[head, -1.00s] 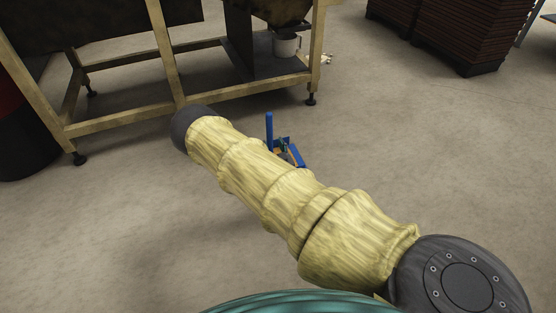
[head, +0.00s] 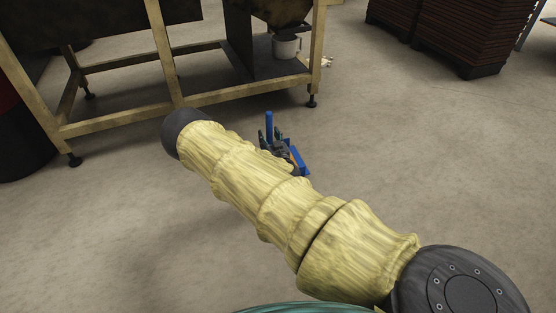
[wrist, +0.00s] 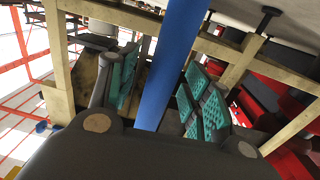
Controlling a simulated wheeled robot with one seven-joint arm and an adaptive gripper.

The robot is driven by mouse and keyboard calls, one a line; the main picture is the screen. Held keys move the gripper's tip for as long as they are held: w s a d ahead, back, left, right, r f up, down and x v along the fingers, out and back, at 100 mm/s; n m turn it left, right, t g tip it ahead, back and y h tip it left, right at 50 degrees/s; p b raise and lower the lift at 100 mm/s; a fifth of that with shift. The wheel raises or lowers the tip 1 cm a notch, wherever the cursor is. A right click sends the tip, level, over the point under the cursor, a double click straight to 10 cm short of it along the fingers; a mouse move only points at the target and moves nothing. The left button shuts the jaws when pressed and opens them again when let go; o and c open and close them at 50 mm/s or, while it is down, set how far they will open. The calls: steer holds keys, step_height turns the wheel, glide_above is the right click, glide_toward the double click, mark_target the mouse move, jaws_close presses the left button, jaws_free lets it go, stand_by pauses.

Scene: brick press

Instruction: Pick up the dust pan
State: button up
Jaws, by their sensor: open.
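The blue dust pan (head: 302,163) stands on the floor in the head view, partly hidden behind my arm and gripper. Its blue handle (head: 269,124) sticks straight up. My gripper (head: 281,143), dark with teal pads, shows just past my yellow-sleeved arm, close beside the handle. In the wrist view the handle (wrist: 172,62) runs between the two fingers of my gripper (wrist: 163,88). The fingers are open, with the handle nearer the left pad at its lower part. No clear contact with either pad shows.
A wood-framed bench (head: 130,122) on dark feet stands behind and left. A light mug-like container (head: 286,46) sits on its lower shelf. Brick stacks (head: 462,40) stand at the back right, and a dark bin (head: 18,125) at far left. The floor at right is clear.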

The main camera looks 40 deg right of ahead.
jaws_close()
stand_by(0.4)
steer(key=shift+r, duration=0.3)
